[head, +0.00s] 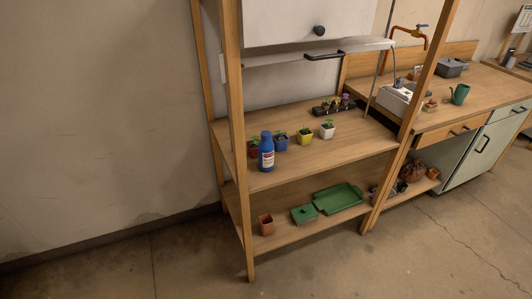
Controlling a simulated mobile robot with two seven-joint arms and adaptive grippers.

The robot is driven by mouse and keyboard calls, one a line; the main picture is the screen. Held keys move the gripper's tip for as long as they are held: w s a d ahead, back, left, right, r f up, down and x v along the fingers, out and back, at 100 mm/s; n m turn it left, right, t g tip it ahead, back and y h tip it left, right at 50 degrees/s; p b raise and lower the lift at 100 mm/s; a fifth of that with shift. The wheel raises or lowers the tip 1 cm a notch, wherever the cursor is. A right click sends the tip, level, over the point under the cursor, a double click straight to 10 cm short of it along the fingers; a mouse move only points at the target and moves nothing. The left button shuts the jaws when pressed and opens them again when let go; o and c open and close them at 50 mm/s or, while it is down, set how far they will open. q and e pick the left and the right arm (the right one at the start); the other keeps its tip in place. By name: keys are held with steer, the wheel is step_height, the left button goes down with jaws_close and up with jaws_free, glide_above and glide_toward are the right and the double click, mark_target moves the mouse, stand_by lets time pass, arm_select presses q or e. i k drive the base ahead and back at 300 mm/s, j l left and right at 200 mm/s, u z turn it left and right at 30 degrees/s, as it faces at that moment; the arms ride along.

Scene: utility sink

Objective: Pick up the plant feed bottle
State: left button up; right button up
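A blue bottle (266,152) with a pale label stands upright near the left front of the middle wooden shelf. It looks like the plant feed bottle, but the label is too small to read. Small potted seedlings stand close behind it and to its right. Neither of my grippers shows in the head view.
The wooden shelf unit (300,174) has upright posts at its front corners. A red pot (254,147), a blue pot (281,142), a yellow pot (305,136) and a white pot (327,130) share the shelf. A white cabinet (300,22) hangs above. Floor in front is clear.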

mark_target(266, 149)
steer(key=i+j+z, duration=0.8)
steer(key=j+z, duration=0.2)
steer(key=k+j+u, duration=0.2)
steer(key=i+l+z, duration=0.2)
